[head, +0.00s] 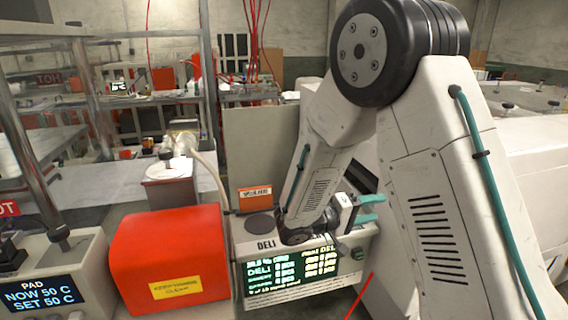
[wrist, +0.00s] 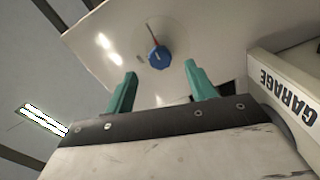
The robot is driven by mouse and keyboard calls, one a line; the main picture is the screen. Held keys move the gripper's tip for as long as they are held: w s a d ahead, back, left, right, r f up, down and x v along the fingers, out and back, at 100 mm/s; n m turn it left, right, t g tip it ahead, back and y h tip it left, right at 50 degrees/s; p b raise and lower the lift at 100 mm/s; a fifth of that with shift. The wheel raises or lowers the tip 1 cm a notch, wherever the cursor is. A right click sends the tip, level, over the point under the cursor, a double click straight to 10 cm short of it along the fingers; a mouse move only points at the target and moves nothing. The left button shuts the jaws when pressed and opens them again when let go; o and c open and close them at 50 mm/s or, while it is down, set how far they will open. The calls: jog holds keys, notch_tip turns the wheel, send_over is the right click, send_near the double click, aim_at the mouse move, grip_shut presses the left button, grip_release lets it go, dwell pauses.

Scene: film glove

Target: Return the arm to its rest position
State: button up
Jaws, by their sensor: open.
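My arm (head: 440,170) is white with a black joint at the top. It reaches down in front of the machine with the lit "DELI" display (head: 290,275). My gripper (head: 380,207) has two teal fingers pointing right in the head view. In the wrist view, my gripper (wrist: 161,70) shows its fingers spread apart with nothing between them. A blue knob (wrist: 159,57) on a pale glossy panel (wrist: 110,40) appears beyond the fingertips; I cannot tell how far off it is.
A red-orange box (head: 170,260) with a yellow label stands left of the display machine. A heater unit (head: 45,280) reading "PAD" is at far left. A white block lettered "GARAGE" (wrist: 288,90) is close on the right in the wrist view. Metal racks stand behind.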

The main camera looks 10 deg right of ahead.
jog(key=s+a+n+g+y, duration=0.25)
jog(key=s+g+y, duration=0.5)
jog(key=s, duration=0.75)
jog(key=s+a+r+t+y, duration=0.6)
jog(key=s+r+t+y, duration=0.2)
jog(key=s+r+y, duration=0.2)
jog(key=shift+s+a, duration=0.3)
jog(key=shift+s, duration=0.5)
